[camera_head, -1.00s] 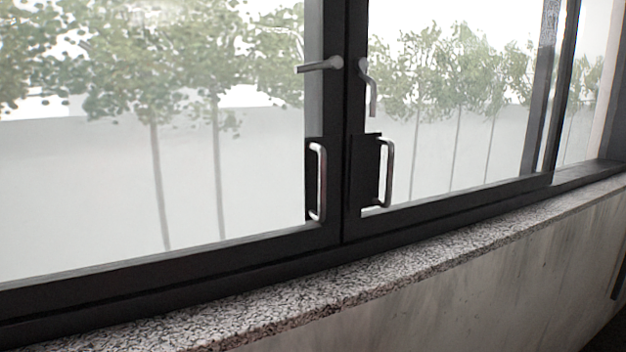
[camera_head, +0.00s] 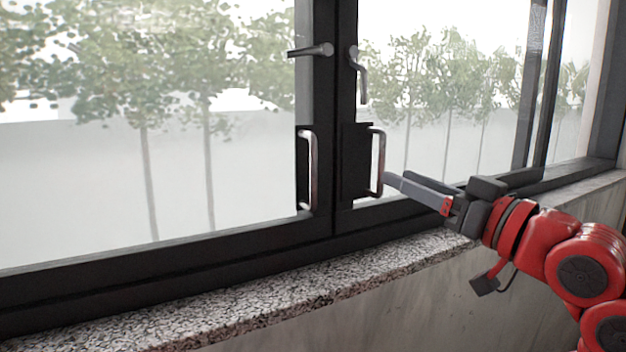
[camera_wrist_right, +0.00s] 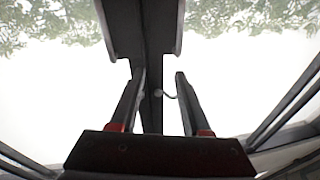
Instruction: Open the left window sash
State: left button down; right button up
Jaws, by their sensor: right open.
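The left window sash (camera_head: 180,247) is a dark-framed glass pane. It meets the right sash (camera_head: 420,208) at the centre stile with no visible gap. The left sash carries a silver pull handle (camera_head: 314,170) on a black plate and a lever (camera_head: 311,50) lying level above it. The right sash has a similar pull handle (camera_head: 379,162) and a lever (camera_head: 361,78) hanging down. My right gripper (camera_head: 430,190) is open, with one finger's tip near the right pull handle; contact cannot be told. In the wrist view, my right gripper (camera_wrist_right: 160,78) shows nothing between its fingers. My left gripper is not in view.
A speckled stone sill (camera_head: 250,300) runs below the window, with my right wrist above its right part. A pale wall (camera_head: 400,300) lies under it. The sill is bare, and the space before the left sash is free. Trees show behind the glass.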

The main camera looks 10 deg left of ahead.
aim_at(316, 175)
jog(key=shift+n+g+h, duration=0.3)
jog(key=shift+n+g, duration=0.5)
jog(key=shift+n, duration=0.1)
jog(key=s+p+x, duration=0.1)
jog(key=p+x, duration=0.1)
jog(key=x, duration=0.3)
jog(key=a+f+p+x, duration=0.1)
jog(key=p+x, duration=0.2)
jog(key=x, duration=0.3)
jog(key=s+a+p+x, duration=0.1)
jog(key=p+x, duration=0.1)
jog(key=x, duration=0.3)
jog(key=shift+s+a+f+p, duration=0.25)
jog(key=shift+a+p, duration=0.1)
jog(key=shift+a, duration=0.1)
jog(key=shift+w, duration=0.15)
grip_shut()
